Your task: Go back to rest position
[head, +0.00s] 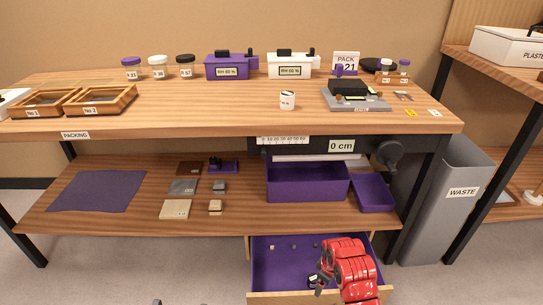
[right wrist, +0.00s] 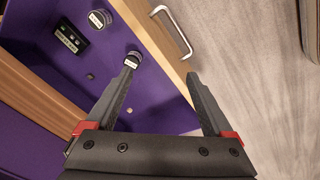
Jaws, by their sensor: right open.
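My right arm is red and reaches over the open drawer under the bench in the head view. Its dark gripper (head: 319,282) is over the drawer's front part. In the right wrist view the right gripper (right wrist: 161,72) has its fingers wide apart with nothing gripped between them. The left finger overlaps the purple drawer floor near a small labelled round container (right wrist: 133,58); I cannot tell whether they touch. Of my left gripper, at most a small grey tip shows at the head view's bottom edge, and its state is unclear.
The purple-lined drawer (head: 265,276) is pulled out, with small pieces inside. A black labelled block (right wrist: 70,37) and another round container (right wrist: 100,18) lie in it. The drawer handle (right wrist: 174,30) is near the right finger. A grey waste bin (head: 440,205) stands right.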

